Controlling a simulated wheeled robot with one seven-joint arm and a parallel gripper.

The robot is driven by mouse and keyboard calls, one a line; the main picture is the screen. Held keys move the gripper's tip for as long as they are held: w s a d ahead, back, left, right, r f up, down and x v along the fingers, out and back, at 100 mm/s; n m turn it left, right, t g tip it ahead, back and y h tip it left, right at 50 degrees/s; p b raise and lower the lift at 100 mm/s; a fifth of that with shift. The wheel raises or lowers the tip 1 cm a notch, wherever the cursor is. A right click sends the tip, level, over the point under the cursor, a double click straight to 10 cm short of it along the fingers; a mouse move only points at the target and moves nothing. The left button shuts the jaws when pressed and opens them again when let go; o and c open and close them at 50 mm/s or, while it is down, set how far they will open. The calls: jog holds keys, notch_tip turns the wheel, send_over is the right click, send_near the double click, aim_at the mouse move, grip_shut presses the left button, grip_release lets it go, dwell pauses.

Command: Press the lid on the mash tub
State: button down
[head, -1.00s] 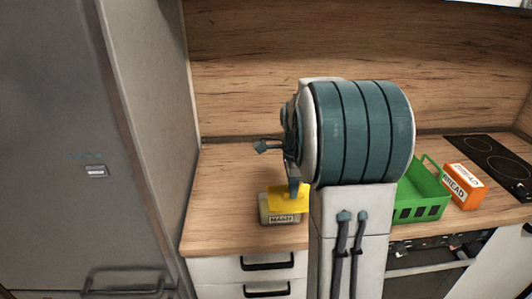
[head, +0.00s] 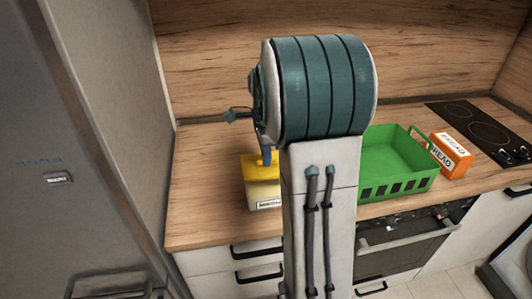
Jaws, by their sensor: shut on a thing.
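The mash tub (head: 262,194) is a pale box with a white MASH label, on the wooden counter left of my arm. Its right side is hidden behind my arm. The yellow lid (head: 256,171) is over the top of the tub. I cannot tell whether it is seated or held a little above the rim. My gripper (head: 266,159) points down at the lid from above and is shut on it. Its jaws are small and partly hidden by my arm.
A green basket (head: 417,184) stands right of my arm, with an orange bread box (head: 451,155) beside it. A black hob (head: 482,128) is at the far right. A grey fridge (head: 65,130) stands on the left. The counter (head: 205,195) left of the tub is clear.

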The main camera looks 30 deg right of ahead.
jog(key=shift+f+b, duration=2.3)
jog(key=shift+f, duration=1.3)
jog(key=shift+f, duration=0.4)
jog(key=c, duration=0.9)
grip_release()
jog(key=shift+o, duration=0.2)
jog(key=shift+r+p, duration=2.85)
jog(key=shift+r, duration=0.7)
jog(key=shift+c, duration=0.3)
